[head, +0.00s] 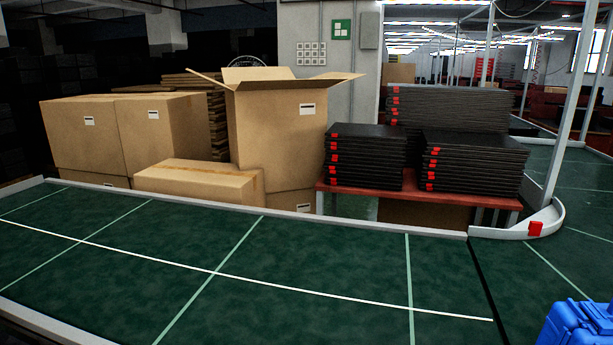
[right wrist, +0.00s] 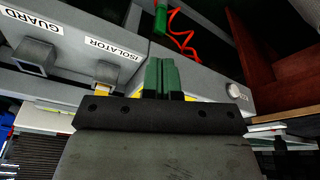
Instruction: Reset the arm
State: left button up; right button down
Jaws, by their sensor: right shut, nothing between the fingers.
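My right gripper (right wrist: 162,64) shows in the right wrist view. Its two green fingers are together, with nothing between them. In that view the fingers are in front of a grey panel (right wrist: 205,72) with printed labels, and I cannot tell whether they touch it. Neither arm nor gripper shows in the head view. My left gripper is in neither view.
A green conveyor (head: 310,268) with white and pale lines crosses the head view's front. A blue object (head: 580,325) is cut off at bottom right. Cardboard boxes (head: 280,130) and stacked black panels (head: 365,152) on a red table (head: 385,193) stand behind.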

jog(key=s+f+g, duration=0.1)
jog(key=s+f, duration=0.1)
jog(key=f, duration=0.9)
jog(key=s+f, duration=0.3)
jog(key=f, duration=0.9)
jog(key=s+d+f+g, duration=0.1)
jog(key=s+d+f, duration=0.2)
jog(key=s+f, duration=0.8)
jog(key=s, duration=0.2)
jog(key=shift+s+f, duration=0.25)
jog(key=shift+s, duration=0.15)
jog(key=shift+d, duration=0.1)
